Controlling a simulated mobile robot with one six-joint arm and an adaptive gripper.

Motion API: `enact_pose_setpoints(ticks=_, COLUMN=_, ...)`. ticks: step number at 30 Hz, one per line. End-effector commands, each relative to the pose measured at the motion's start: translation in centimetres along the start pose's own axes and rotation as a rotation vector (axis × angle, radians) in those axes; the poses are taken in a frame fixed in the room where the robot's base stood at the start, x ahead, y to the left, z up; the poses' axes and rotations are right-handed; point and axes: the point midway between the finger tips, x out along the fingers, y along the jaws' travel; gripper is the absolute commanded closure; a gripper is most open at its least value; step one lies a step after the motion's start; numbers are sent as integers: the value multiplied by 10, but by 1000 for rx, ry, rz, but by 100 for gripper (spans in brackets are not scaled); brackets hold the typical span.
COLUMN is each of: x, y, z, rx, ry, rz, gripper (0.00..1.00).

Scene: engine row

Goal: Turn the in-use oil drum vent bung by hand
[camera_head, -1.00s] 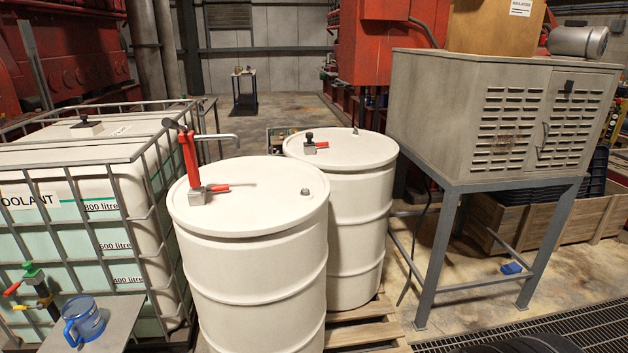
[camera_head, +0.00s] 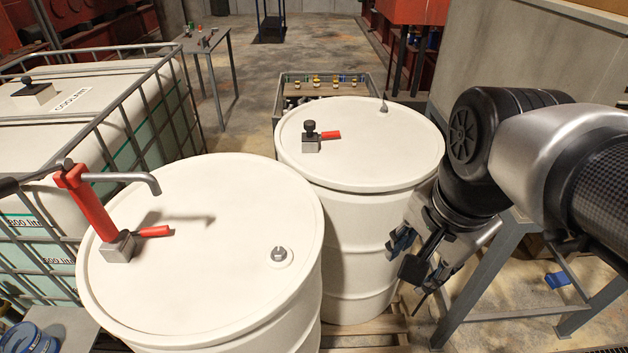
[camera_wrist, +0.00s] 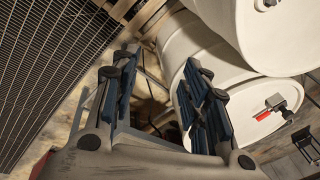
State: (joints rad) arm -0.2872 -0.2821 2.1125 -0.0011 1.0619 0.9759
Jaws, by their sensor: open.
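The near white drum (camera_head: 190,310) carries a red hand pump (camera_head: 85,210) with a bent grey spout and a red-handled fitting at its base. A small grey hex vent bung (camera_head: 279,254) sits in a round white boss near the right of its lid. The second white drum (camera_head: 360,170) stands behind and to the right. My gripper (camera_head: 415,262) is open and empty, low in front of the second drum's right side and well right of the bung. In the wrist view its fingers (camera_wrist: 158,65) are apart, with both drums beyond; the bung (camera_wrist: 269,4) is at the top edge.
The second drum has a black-knobbed valve (camera_head: 311,138) with a red lever and a small grey fitting (camera_head: 384,107). The caged coolant tank (camera_head: 55,110) is at left. A grey cabinet's metal stand (camera_head: 490,270) is close behind my arm. Air above the near lid is clear right of the pump.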

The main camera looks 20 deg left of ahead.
Motion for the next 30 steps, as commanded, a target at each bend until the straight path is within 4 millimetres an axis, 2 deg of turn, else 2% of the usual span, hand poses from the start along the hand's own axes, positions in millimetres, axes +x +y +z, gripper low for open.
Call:
enact_pose_setpoints(ticks=1, x=-11, y=-26, z=1, rx=74, ry=-22, rz=17, gripper=58)
enact_pose_setpoints(ticks=5, x=-18, y=-84, z=10, rx=314, ry=-58, rz=65, gripper=58)
enact_pose_setpoints(ticks=9, x=-17, y=-144, z=32, rx=569, ry=-71, rz=128, gripper=58)
enact_pose_setpoints(ticks=12, x=-13, y=-181, z=53, rx=739, ry=-65, rz=174, gripper=58)
enact_pose_setpoints(ticks=15, x=-7, y=-208, z=74, rx=881, ry=-50, rz=213, gripper=58)
enact_pose_setpoints(ticks=18, x=-1, y=-226, z=92, rx=987, ry=-32, rz=241, gripper=58)
enact_pose_setpoints(ticks=22, x=5, y=-238, z=105, rx=1067, ry=-17, rz=258, gripper=58)
enact_pose_setpoints(ticks=26, x=14, y=-239, z=110, rx=1093, ry=-12, rz=265, gripper=58)
enact_pose_setpoints(ticks=30, x=35, y=-234, z=112, rx=1094, ry=-11, rz=267, gripper=58)
